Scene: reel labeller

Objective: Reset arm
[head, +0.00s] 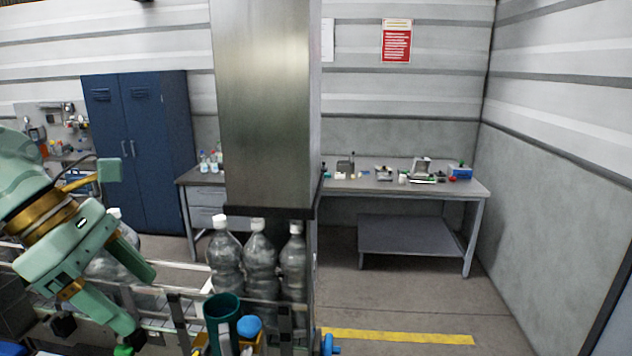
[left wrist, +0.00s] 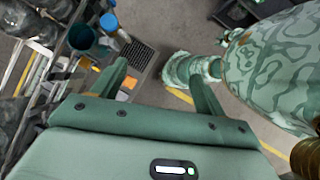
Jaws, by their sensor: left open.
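My left gripper (head: 143,308) is at the lower left of the head view. Its two green fingers are spread apart. My right gripper does not clearly show.
Clear bottles with white caps (head: 260,262) stand on the conveyor (head: 180,275) beside a metal column housing (head: 265,100). A teal cup (head: 222,318) is in front. A workbench (head: 400,183) and blue cabinet (head: 140,150) stand behind. Floor at right is clear.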

